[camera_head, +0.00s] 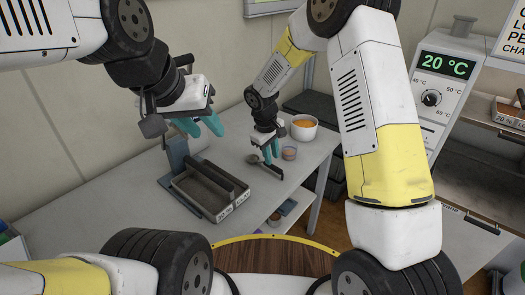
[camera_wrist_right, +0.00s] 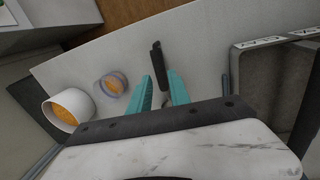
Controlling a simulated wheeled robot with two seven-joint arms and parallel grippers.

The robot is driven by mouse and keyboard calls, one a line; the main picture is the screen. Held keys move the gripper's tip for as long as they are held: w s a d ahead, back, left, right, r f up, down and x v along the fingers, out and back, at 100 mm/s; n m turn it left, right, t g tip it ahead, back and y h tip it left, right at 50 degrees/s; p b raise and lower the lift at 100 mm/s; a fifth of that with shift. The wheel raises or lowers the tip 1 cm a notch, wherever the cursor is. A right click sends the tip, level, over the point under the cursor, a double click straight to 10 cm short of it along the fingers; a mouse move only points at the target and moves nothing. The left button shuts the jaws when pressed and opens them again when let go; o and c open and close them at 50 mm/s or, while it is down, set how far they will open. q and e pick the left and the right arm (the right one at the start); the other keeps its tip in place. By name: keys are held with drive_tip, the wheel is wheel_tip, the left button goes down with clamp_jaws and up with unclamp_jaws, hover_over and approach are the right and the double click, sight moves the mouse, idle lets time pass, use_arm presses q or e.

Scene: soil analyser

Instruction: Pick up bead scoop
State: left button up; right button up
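The bead scoop, with a black handle (camera_head: 276,173) and a grey bowl, lies on the white table below my right gripper (camera_head: 271,154). In the right wrist view the scoop's handle (camera_wrist_right: 158,62) shows between and beyond the teal fingertips of my right gripper (camera_wrist_right: 160,80). These fingers are apart, with no contact with the handle visible; the bowl is largely hidden there. My left gripper (camera_head: 201,126) hangs over the left part of the table, away from the scoop, with its teal fingers apart and nothing between them.
A white bowl of orange beads (camera_head: 304,129) and a small clear cup (camera_head: 289,153) stand right of the scoop. A grey labelled tray (camera_head: 222,214) lies left of it. An oven-like unit reading 20 °C (camera_head: 444,63) stands at the right. Bare table lies around the scoop.

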sight(274, 166)
drive_tip(key=f, duration=0.4)
drive_tip(key=w+d+f, duration=0.1)
drive_tip(key=f, duration=0.2)
clamp_jaws()
